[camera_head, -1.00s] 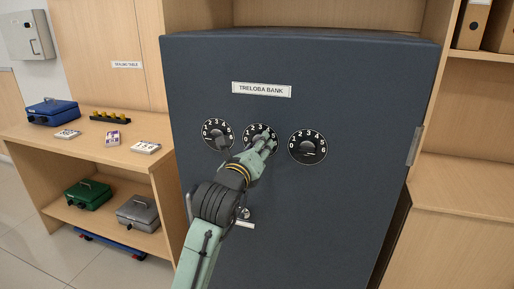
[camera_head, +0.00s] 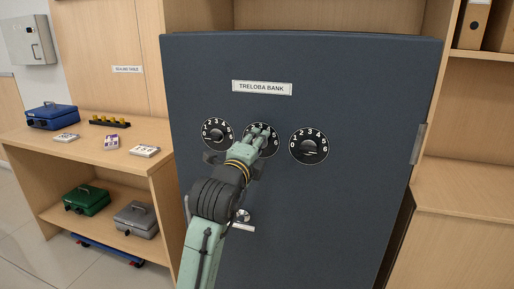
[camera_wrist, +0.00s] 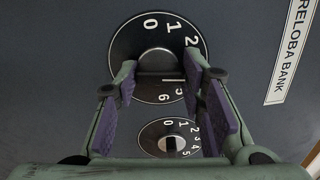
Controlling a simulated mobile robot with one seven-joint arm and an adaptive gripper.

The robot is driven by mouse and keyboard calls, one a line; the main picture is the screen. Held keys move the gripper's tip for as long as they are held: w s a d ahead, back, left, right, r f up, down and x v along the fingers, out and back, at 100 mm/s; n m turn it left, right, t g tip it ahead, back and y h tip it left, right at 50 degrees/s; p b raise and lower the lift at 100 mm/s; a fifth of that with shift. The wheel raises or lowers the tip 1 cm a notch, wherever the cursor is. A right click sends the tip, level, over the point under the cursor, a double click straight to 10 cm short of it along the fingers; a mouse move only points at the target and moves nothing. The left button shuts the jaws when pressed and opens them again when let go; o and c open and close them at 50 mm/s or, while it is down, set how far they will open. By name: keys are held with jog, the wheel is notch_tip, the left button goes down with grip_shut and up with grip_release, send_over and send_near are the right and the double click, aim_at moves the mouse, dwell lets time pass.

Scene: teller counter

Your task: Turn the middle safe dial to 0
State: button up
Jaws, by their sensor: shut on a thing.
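The middle safe dial (camera_head: 274,146) is a black disc with white numbers on the dark blue-grey safe (camera_head: 350,210). My gripper (camera_head: 262,133) is in front of it and covers much of its face in the head view. In the wrist view the middle dial (camera_wrist: 128,43) shows 0, 1, 2, 5 and 6. My gripper (camera_wrist: 165,85) is shut on its grey knob (camera_wrist: 155,60), with a purple-padded finger on either side. I cannot tell which number the knob points to.
The left dial (camera_head: 217,131) and right dial (camera_head: 309,146) flank the middle one closely. A silver handle (camera_head: 242,217) is below, beside my arm. A shelf with cash boxes stands at the left; a wooden cabinet (camera_head: 465,215) is at the right.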

jog(key=n+p, duration=0.6)
jog(key=n, duration=1.3)
jog(key=shift+a+n, duration=0.15)
jog(key=shift+n, duration=0.15)
jog(key=shift+f, duration=0.1)
jog(key=o, duration=1.1)
jog(key=shift+o, duration=0.2)
jog(key=v, duration=1.2)
